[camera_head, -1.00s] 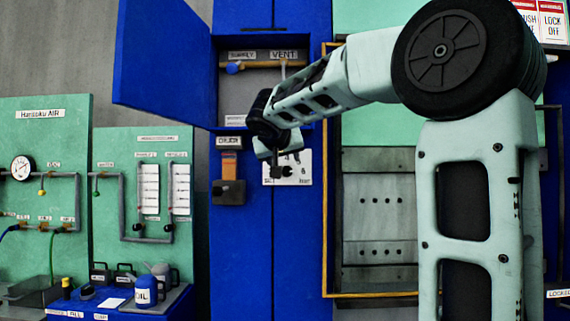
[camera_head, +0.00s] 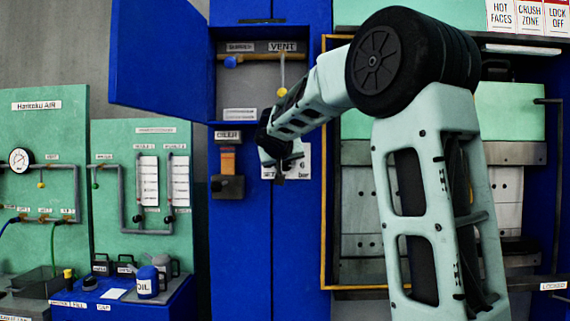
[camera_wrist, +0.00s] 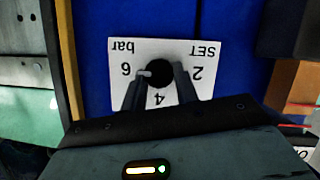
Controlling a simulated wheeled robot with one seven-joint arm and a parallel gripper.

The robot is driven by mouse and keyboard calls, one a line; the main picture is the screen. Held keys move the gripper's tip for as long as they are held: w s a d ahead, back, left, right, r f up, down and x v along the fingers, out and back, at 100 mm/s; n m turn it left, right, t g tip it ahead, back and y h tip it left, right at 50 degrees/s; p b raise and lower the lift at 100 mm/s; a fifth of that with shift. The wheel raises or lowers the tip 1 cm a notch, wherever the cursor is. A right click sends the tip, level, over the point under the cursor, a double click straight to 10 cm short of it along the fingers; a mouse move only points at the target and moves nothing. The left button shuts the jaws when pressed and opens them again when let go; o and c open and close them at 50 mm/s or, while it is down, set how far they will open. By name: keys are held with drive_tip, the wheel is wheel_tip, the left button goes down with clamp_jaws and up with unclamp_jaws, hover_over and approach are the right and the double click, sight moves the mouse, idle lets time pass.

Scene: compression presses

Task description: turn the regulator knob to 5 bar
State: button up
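The regulator knob (camera_wrist: 160,72) is a small round black knob on a white plate (camera_wrist: 122,50), marked SET, 2, 4, 6 and bar. The plate appears upside down in the wrist view. A short pale mark lies at the knob's edge on the side of the 6. My gripper (camera_wrist: 160,78) has one finger on each side of the knob, very near it; I cannot tell whether both touch it. In the head view my gripper (camera_head: 284,165) is at the plate (camera_head: 303,162) and hides the knob.
An open blue cabinet door (camera_head: 160,55) stands above left, beside a recess with a VENT label (camera_head: 283,46). A grey box with an orange part (camera_head: 228,180) is left of the plate. A yellow-edged press frame (camera_head: 327,230) stands right.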

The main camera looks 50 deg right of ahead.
drive_tip(key=shift+f+b, duration=0.1)
drive_tip(key=shift+b, duration=0.35)
drive_tip(key=shift+w+f+n+h+b, duration=0.15)
drive_tip(key=shift+n+h+b, duration=0.25)
drive_tip(key=shift+b, duration=0.45)
drive_tip(key=n+g+b, duration=0.1)
drive_tip(key=b, duration=0.2)
drive_tip(key=shift+a+f+n+h, duration=0.1)
drive_tip(key=shift+n+h, duration=0.3)
drive_tip(key=n+h+b, duration=0.1)
drive_tip(key=n+b, duration=0.1)
drive_tip(key=b, duration=0.2)
drive_tip(key=shift+w+a+n+g, duration=0.1)
drive_tip(key=shift+n+g, duration=0.2)
drive_tip(key=shift+n+h+b, duration=0.4)
drive_tip(key=shift+b, duration=0.15)
drive_tip(key=o, duration=1)
drive_tip(key=shift+a, duration=0.1)
